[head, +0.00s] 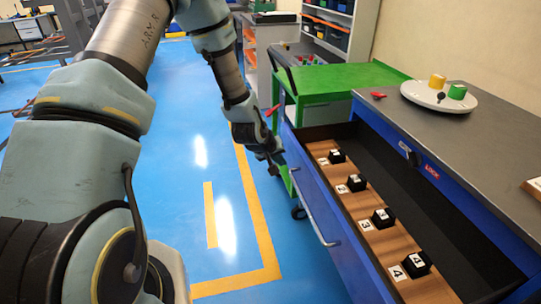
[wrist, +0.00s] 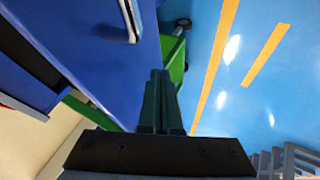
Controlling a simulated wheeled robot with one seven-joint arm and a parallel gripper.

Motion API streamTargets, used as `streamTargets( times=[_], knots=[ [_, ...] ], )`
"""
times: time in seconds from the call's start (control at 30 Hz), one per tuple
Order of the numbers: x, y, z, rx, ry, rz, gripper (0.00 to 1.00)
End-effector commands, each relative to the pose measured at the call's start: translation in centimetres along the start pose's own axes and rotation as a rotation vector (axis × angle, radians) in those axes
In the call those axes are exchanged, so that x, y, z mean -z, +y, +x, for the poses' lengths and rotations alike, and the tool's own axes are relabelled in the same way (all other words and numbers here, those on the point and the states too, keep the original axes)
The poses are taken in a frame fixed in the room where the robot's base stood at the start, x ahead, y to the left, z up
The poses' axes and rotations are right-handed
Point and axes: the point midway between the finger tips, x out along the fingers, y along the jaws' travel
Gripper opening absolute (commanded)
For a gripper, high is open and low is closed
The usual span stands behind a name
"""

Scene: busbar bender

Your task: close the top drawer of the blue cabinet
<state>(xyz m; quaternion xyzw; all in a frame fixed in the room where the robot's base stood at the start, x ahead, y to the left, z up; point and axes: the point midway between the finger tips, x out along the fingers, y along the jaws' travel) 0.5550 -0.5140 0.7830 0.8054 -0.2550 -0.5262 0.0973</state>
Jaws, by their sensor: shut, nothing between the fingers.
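The blue cabinet (head: 450,184) stands at the right under a dark grey top. My gripper (head: 274,168) is beside the far end of the drawer front, on the outer side. Its fingers (wrist: 160,76) are shut and empty, pointing along the blue front in the wrist view. I cannot tell whether they touch it.
Several black numbered blocks (head: 383,217) sit inside the drawer. A round white tray (head: 437,97) with yellow and green pieces is on the cabinet top. A green cart (head: 345,79) stands just beyond the drawer. The blue floor (head: 180,175) on the left is clear, with yellow lines.

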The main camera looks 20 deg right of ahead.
Motion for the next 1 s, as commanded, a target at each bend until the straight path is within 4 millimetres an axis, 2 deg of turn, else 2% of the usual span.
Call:
streamTargets(
  times=[0.2, 0.73, 0.87, 1.0],
  knots=[
    [0.1, 1.5, 0.7, 0.001, 0.000, -0.001, 0.00],
    [0.0, 2.1, 1.1, 0.001, 0.000, -0.001, 0.00],
    [-0.1, 3.3, 1.9, -0.001, 0.000, 0.001, 0.00],
    [-0.1, 5.7, 3.2, -0.003, 0.001, 0.004, 0.00]
  ],
)
